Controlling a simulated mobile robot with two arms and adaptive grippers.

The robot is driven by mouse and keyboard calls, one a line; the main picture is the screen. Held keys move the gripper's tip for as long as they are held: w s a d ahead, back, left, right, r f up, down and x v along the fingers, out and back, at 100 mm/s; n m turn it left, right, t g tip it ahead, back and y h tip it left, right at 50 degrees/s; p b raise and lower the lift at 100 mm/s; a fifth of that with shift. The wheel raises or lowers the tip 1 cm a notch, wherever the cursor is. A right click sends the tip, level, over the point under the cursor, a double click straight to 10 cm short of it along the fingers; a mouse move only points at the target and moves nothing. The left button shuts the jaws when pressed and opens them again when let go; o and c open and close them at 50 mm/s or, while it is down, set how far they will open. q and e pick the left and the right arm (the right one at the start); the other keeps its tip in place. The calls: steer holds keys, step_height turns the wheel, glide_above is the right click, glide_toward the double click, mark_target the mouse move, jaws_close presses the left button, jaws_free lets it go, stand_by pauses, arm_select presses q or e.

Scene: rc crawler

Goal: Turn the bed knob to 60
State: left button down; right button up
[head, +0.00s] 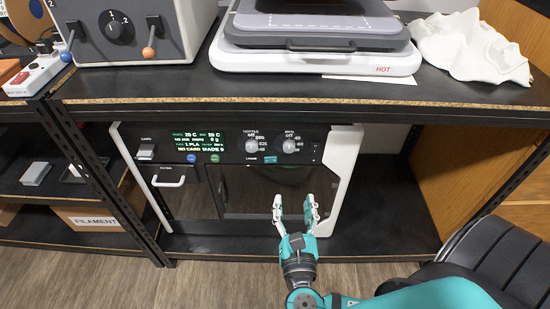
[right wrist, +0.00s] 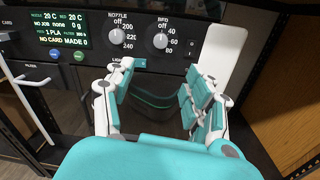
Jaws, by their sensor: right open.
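The bed knob (head: 291,146) is a round grey dial at the right end of the printer's black front panel. It also shows in the right wrist view (right wrist: 160,41), with off, 40, 60 and 80 marked around it. Its exact pointer setting is too small to read. My right gripper (head: 294,206) is open and empty, in front of the printer and below the knob, not touching it. In the right wrist view its two fingers (right wrist: 160,92) stand apart below the knob. My left gripper is not in view.
The nozzle knob (head: 252,146) sits left of the bed knob, with a small teal button (head: 270,160) below. The display (head: 198,144) is further left. A shelf (head: 300,98) overhangs the printer and carries a heat press (head: 318,60). A black chair (head: 490,262) stands at lower right.

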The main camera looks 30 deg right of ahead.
mark_target(289, 150)
steer(key=b+x, duration=0.1)
steer(key=x, duration=1.5)
steer(key=shift+f, duration=0.15)
steer(key=shift+w+d, duration=0.2)
steer(key=shift+w, duration=0.15)
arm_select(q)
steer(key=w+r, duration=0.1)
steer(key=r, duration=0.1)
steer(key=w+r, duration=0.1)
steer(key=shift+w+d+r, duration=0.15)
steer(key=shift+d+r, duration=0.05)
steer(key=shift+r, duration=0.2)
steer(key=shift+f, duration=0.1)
arm_select(e)
jaws_close()
